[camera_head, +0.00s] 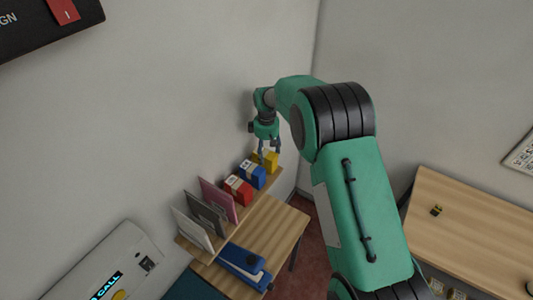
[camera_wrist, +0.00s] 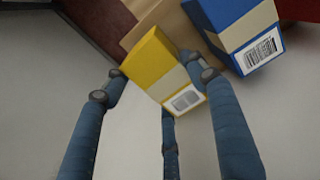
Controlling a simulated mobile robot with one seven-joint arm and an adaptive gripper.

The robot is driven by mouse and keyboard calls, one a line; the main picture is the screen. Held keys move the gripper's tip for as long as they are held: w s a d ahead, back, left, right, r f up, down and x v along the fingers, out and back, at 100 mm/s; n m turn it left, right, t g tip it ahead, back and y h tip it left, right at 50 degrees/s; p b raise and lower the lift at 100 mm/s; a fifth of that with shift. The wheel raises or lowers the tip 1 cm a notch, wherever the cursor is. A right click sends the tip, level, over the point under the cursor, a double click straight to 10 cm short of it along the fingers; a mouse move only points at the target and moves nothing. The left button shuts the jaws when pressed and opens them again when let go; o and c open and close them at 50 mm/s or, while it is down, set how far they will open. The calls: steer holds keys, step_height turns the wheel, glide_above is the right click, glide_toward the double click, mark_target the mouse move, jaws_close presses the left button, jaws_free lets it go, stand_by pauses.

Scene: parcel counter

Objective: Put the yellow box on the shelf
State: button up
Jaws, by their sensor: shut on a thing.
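The yellow box (camera_head: 271,162) is at the far end of the wooden wall shelf (camera_head: 273,180), beside the blue box. My gripper (camera_head: 266,147) comes down on it from above. In the wrist view, the fingers of my gripper (camera_wrist: 153,85) are closed around the yellow box (camera_wrist: 152,58), which has a pale band and a white label. Tan shelf wood (camera_wrist: 172,22) shows just behind it. I cannot tell whether the box's underside touches the shelf.
The blue box (camera_head: 252,174) stands close to the yellow one, then a red box (camera_head: 237,190) and upright folders (camera_head: 206,213). A wooden table (camera_head: 277,229) with a blue device (camera_head: 244,266) is below. The wall runs close behind the shelf.

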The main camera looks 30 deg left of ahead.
steer(key=shift+f, duration=0.15)
steer(key=o, duration=1.4)
steer(key=shift+c, duration=0.2)
step_height(320, 180, up, 12)
steer(key=b, duration=0.2)
